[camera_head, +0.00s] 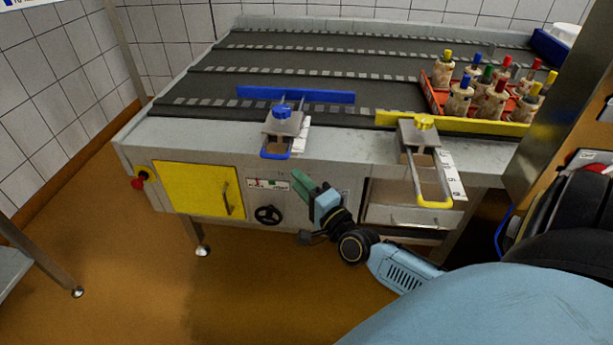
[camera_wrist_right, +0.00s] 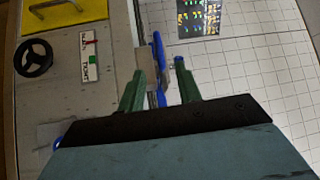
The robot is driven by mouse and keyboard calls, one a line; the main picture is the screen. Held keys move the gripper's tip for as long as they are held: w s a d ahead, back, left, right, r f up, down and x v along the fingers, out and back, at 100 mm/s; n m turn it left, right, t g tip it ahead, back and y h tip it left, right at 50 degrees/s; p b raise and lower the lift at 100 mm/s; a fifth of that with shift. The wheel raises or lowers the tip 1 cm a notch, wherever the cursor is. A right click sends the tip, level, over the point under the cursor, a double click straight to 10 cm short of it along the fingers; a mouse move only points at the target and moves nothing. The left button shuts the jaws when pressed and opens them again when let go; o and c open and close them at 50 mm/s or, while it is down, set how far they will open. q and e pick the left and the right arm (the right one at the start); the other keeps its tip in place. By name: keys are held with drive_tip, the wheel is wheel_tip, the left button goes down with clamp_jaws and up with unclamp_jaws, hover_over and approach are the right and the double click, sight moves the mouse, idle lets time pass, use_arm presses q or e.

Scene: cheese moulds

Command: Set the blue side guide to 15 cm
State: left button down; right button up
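The blue side guide has a long blue bar (camera_head: 295,95) over the conveyor, a blue knob (camera_head: 282,112) on a grey clamp block, and a blue loop handle (camera_head: 276,155) at the front edge. A white scale strip (camera_head: 301,135) lies beside the block; its marks are too small to read. My right gripper (camera_head: 301,184), with green fingers, is below and slightly right of the handle, in front of the machine. In the wrist view its fingers (camera_wrist_right: 160,88) are apart, with a blue part (camera_wrist_right: 158,55) showing between and beyond them; contact cannot be told. My left gripper is not in view.
A yellow guide (camera_head: 460,123) with its yellow knob (camera_head: 424,122) and handle stands to the right. A red tray (camera_head: 431,95) of several bottles with coloured caps is behind it. A black handwheel (camera_head: 267,215) and yellow door (camera_head: 190,188) are on the machine's front.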

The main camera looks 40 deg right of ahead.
drive_tip(key=shift+s+f, duration=0.15)
drive_tip(key=shift+s, duration=0.85)
drive_tip(key=shift+a, duration=0.1)
